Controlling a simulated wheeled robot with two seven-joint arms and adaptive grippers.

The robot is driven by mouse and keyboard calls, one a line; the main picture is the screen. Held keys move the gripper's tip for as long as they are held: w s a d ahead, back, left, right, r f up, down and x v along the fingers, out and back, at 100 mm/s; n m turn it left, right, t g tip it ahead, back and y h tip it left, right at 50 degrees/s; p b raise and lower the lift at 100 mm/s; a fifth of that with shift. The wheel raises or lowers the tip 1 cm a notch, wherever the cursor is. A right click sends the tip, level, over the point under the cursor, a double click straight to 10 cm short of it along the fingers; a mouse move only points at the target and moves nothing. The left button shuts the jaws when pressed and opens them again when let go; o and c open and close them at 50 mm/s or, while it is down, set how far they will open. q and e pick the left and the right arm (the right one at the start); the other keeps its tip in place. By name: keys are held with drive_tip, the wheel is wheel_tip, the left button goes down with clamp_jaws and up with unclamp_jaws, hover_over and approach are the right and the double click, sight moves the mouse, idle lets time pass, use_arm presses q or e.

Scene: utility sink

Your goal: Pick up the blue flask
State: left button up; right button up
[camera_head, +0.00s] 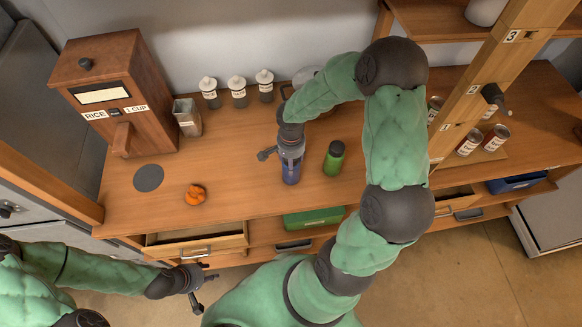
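The blue flask (291,173) stands on the wooden counter, left of a green flask (334,158). My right gripper (282,152) is at the blue flask's upper part, reaching it from above and behind. One dark finger sticks out to the left of the flask. The other finger is hidden, so I cannot tell whether the gripper is shut on the flask. My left gripper (205,291) is in front of the counter at the lower left, with its fingers spread and nothing between them.
The wooden counter (240,200) holds an orange item (195,194), a dark round disc (148,178) and a rice dispenser (115,92). Three small jars (237,92) stand at the back wall. An open drawer (195,241) juts out in front. Cans (470,139) and a wooden post (478,85) are at right.

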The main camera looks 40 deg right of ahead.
drive_tip(key=c, duration=0.5)
drive_tip(key=shift+c, duration=0.2)
